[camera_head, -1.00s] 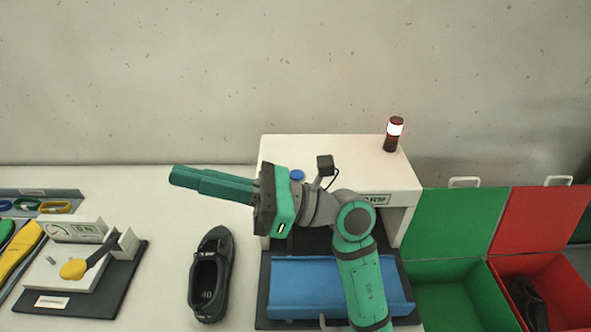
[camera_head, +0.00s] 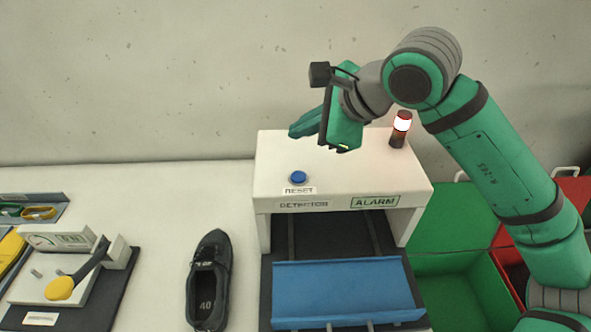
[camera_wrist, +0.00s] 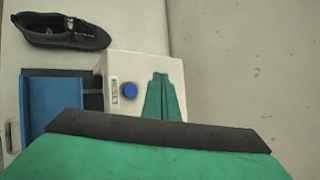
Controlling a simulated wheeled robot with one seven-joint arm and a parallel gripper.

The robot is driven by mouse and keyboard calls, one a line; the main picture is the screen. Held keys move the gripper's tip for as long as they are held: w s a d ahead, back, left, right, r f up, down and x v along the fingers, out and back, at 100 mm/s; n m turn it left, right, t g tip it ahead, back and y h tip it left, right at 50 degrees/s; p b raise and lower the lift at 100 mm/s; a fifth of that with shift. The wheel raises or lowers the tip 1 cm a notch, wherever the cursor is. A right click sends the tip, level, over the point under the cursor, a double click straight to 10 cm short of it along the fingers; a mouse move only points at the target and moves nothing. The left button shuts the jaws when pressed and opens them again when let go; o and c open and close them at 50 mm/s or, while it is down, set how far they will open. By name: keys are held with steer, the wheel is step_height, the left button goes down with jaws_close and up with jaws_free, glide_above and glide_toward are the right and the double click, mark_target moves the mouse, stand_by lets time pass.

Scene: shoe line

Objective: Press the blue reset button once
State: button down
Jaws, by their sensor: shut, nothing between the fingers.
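The blue reset button (camera_head: 298,178) sits on the front left part of the white detector's top (camera_head: 345,160), just behind its RESET label. It also shows in the wrist view (camera_wrist: 130,91), left of my fingers. My gripper (camera_head: 292,132) is shut and empty. In the head view its green fingers point left, toward the back left part of the detector top, behind and above the button. The fingers are apart from the button. In the wrist view the closed fingers (camera_wrist: 161,78) show over the white top.
A lamp (camera_head: 401,128) with a lit white band stands at the back right of the detector. A blue tray (camera_head: 345,290) lies in front. A black shoe (camera_head: 208,280) stands left on the table. Green (camera_head: 450,285) and red bins are at right. A fixture with a yellow-knobbed lever (camera_head: 60,288) is at far left.

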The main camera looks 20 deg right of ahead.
mark_target(303, 179)
steer(key=shift+d, duration=0.35)
steer(key=shift+f, duration=4.35)
steer(key=shift+f, duration=0.1)
steer(key=shift+f, duration=0.35)
steer(key=shift+f, duration=0.5)
steer(key=shift+r, duration=0.95)
steer(key=shift+r, duration=0.1)
